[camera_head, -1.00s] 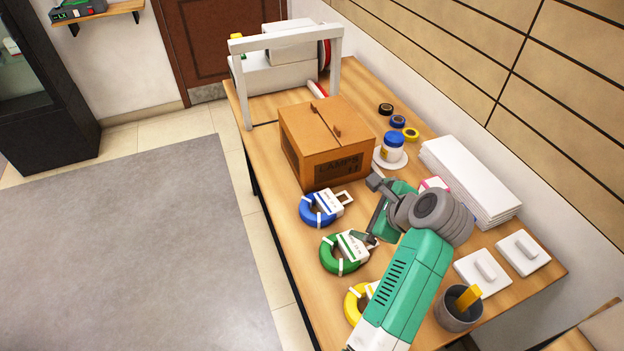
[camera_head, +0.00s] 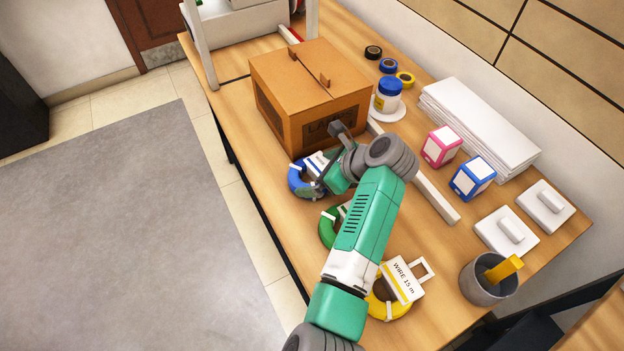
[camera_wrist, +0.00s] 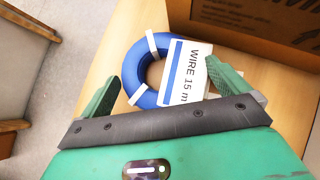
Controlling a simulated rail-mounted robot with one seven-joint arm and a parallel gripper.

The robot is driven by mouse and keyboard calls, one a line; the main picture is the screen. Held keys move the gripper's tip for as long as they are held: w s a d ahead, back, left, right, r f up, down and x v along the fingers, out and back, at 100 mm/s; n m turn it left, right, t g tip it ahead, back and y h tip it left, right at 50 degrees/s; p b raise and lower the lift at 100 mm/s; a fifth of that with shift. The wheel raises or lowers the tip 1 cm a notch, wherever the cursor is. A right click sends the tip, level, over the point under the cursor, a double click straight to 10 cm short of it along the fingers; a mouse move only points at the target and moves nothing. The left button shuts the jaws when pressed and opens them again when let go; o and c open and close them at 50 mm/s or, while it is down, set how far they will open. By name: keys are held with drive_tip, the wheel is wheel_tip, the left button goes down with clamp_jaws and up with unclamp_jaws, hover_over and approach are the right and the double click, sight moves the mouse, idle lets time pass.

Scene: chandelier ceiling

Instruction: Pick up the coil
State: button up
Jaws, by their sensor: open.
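A blue wire coil (camera_head: 299,182) with white ties and a white tag lies on the table in front of the cardboard box, partly hidden by my arm. In the wrist view the blue coil (camera_wrist: 133,66) lies flat between and beyond my green fingers, its tag reading "WIRE 15 m". My gripper (camera_wrist: 165,84) is open and empty above it; in the head view my gripper (camera_head: 325,182) is over the coil's right side. A green coil (camera_head: 329,230) is mostly hidden behind my arm. A yellow coil (camera_head: 400,309) with a tag lies nearer, right of my arm.
The cardboard box (camera_head: 305,88) stands right behind the blue coil. A white strip (camera_head: 437,196), pink box (camera_head: 441,147), blue box (camera_head: 472,178), white switches (camera_head: 507,233) and grey cup (camera_head: 487,283) lie to the right. Floor is open left of the table.

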sight(311, 175)
drive_tip(key=b+x, duration=0.1)
drive_tip(key=x, duration=0.2)
drive_tip(key=shift+s+a+f, duration=0.1)
drive_tip(key=shift+r, duration=0.2)
drive_tip(key=c, duration=0.8)
drive_tip(key=shift+c, duration=0.2)
drive_tip(key=shift+r+p, duration=0.1)
drive_tip(key=shift+p, duration=0.2)
wheel_tip(311, 175, up, 18)
drive_tip(key=p, duration=0.8)
